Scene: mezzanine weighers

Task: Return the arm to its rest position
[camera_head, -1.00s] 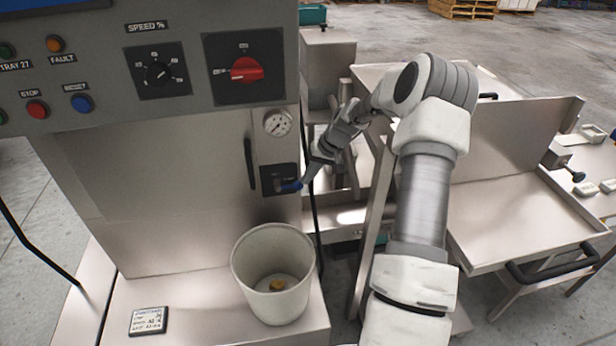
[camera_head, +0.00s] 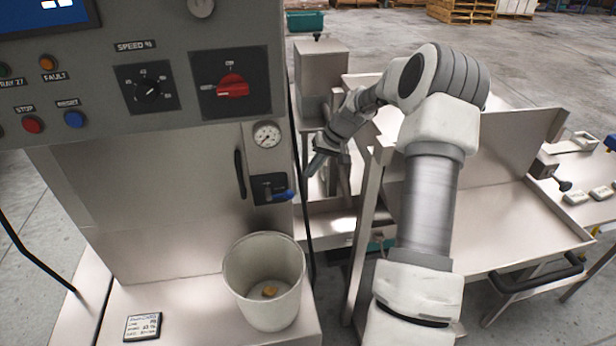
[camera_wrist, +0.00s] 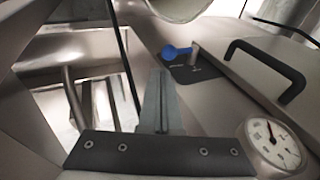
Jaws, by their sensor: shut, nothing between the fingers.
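My gripper (camera_head: 316,163) is in the middle of the head view, just right of the machine's front panel. Its fingers are together with nothing between them, and it stands apart from the blue-handled valve (camera_head: 280,194). In the wrist view the shut fingers (camera_wrist: 161,85) point up the picture, with the blue valve handle (camera_wrist: 178,52) to their right. My arm reaches up from the lower right and bends left at the top.
A machine cabinet (camera_head: 150,200) with a red rotary switch (camera_head: 232,86) and a pressure gauge (camera_head: 267,135) stands at left. A pale bucket (camera_head: 262,312) with a small yellowish piece inside stands below. A steel tray table (camera_head: 510,225) is at right. Open floor lies behind.

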